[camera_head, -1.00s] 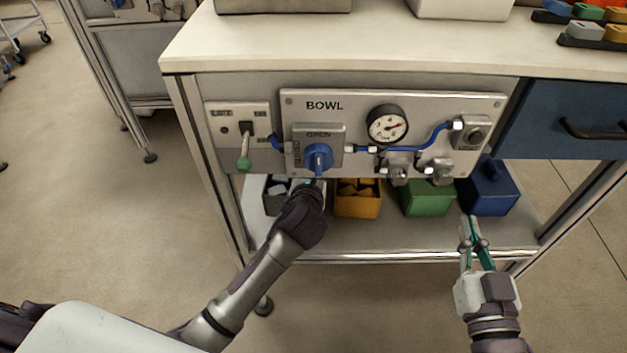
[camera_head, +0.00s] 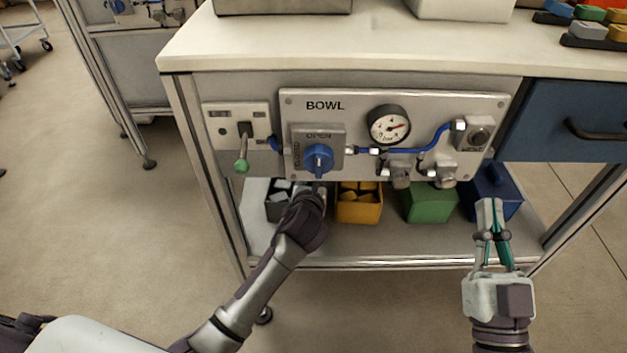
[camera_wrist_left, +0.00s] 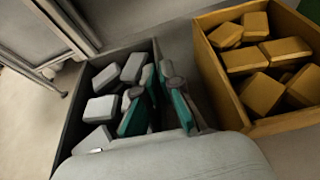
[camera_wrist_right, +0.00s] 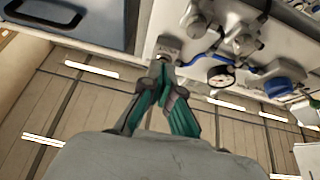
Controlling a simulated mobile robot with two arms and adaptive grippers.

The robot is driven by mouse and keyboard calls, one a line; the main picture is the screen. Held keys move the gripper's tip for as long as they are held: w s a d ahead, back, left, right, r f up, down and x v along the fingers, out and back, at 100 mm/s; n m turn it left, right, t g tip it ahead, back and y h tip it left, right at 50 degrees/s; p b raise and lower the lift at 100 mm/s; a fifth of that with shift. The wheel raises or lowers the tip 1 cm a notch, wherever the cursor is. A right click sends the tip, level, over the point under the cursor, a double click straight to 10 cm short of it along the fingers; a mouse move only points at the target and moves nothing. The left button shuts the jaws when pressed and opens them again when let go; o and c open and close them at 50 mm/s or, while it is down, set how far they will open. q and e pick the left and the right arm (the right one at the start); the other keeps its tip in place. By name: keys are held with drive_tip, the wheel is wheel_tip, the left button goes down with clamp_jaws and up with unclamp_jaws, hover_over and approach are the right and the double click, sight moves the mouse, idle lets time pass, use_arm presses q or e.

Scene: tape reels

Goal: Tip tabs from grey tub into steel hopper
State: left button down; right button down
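The grey tub (camera_head: 279,213) stands on the lower shelf, leftmost in the row, with several pale grey tabs (camera_wrist_left: 101,108) in it. My left gripper (camera_wrist_left: 157,78) reaches down at the tub's right wall (camera_wrist_left: 156,56), one finger on the inner side and one on the outer. The fingertips are close together with the rim between them; the contact is partly hidden. My right gripper (camera_head: 489,205) is empty, fingertips together, in front of the shelf's right end. I cannot identify the steel hopper for certain; a grey container (camera_head: 283,6) on the tabletop is cut off by the top edge.
An orange tub (camera_head: 359,210) with orange blocks stands right of the grey tub, then a green tub (camera_head: 430,204) and a blue tub (camera_head: 498,190). The BOWL panel (camera_head: 300,105), with its blue knob (camera_head: 318,159), overhangs the shelf. A green-tipped lever (camera_head: 242,163) sits left of it.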

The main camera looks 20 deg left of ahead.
drive_tip(key=shift+w+f+g, duration=0.25)
drive_tip(key=shift+f+g, duration=0.25)
drive_tip(key=shift+f, duration=0.1)
use_arm(q)
drive_tip(key=c, duration=1.7)
unclamp_jaws()
drive_tip(key=shift+f, duration=0.2)
drive_tip(key=o, duration=0.4)
use_arm(e)
drive_tip(key=shift+f, duration=0.1)
